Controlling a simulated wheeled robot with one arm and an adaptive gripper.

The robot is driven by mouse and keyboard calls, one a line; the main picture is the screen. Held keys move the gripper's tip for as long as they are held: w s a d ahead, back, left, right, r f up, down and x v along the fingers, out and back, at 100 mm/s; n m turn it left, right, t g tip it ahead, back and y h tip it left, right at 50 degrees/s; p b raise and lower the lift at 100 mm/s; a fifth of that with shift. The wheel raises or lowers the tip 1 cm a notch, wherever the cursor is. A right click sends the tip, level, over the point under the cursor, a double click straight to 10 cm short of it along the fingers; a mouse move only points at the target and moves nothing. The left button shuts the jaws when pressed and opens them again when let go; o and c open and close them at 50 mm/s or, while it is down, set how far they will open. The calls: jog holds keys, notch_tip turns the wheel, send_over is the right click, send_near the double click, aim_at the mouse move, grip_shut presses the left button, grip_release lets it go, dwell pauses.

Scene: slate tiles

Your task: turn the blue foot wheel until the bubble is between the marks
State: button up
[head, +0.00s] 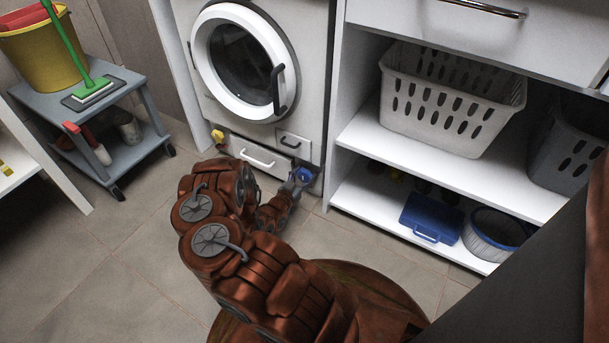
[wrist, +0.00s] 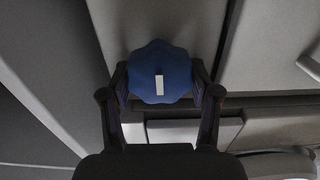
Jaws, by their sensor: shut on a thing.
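The blue foot wheel (head: 306,174) is at the lower right front corner of the white washing machine (head: 312,60). In the wrist view the blue wheel (wrist: 160,72) has a lobed rim and a pale bar-shaped mark that stands nearly upright in the picture. My gripper (head: 296,184) reaches low to the machine's foot. In the wrist view my gripper's (wrist: 160,88) two fingers are shut on the wheel, one on each side. I cannot make out the bubble or its marks in either view.
A yellow knob (head: 217,135) sits at the machine's left. A drawer with a handle (head: 258,157) is low on its front. A white shelf unit (head: 375,147) stands close on the right, holding a white basket (head: 440,118). A grey cart (head: 135,152) stands left. Tiled floor between is clear.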

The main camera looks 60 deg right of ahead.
jog(key=shift+n, duration=0.3)
jog(key=n+p, duration=0.2)
jog(key=n, duration=0.1)
jog(key=shift+w+r+n, duration=0.1)
jog(key=shift+n, duration=0.2)
jog(key=n+p, duration=0.1)
jog(key=n, duration=0.1)
jog(key=shift+n, duration=0.4)
jog(key=n, duration=0.1)
jog(key=n+p, duration=0.1)
jog(key=n, duration=0.1)
jog(key=shift+w+f+n+p, duration=0.1)
jog(key=shift+f+n+p, duration=0.1)
jog(key=shift+n+p, duration=0.1)
jog(key=shift+f+n+p, duration=0.15)
jog(key=shift+n+p, duration=0.15)
jog(key=shift+n, duration=1.8)
jog(key=o, duration=1.1)
jog(key=shift+o, duration=0.2)
